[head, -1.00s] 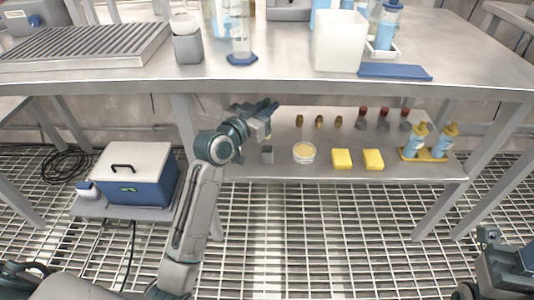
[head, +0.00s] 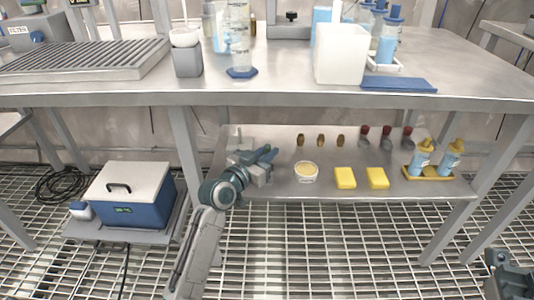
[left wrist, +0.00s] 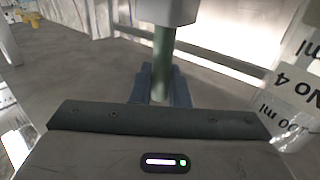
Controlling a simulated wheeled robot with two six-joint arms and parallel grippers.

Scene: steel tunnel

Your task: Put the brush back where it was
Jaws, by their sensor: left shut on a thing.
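In the left wrist view a slim green rod (left wrist: 162,65), which looks like the brush handle, stands between the dark fingers of my left gripper (left wrist: 162,88). The gripper is shut on it. A grey block (left wrist: 168,10) adjoins the rod at the top edge; I cannot tell whether it is part of the brush. In the head view my left gripper (head: 266,156) is over the left end of the lower shelf (head: 320,190), left of the bowl. It hides the spot behind it, and the brush is not clear there. Part of my right gripper (head: 500,262) shows at the lower right edge.
A white bowl (head: 306,172), two yellow blocks (head: 345,178) and a tray of bottles (head: 430,173) stand on the lower shelf. Several small items line its back. The tabletop (head: 280,88) overhangs it. A blue cooler (head: 135,200) stands at the left.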

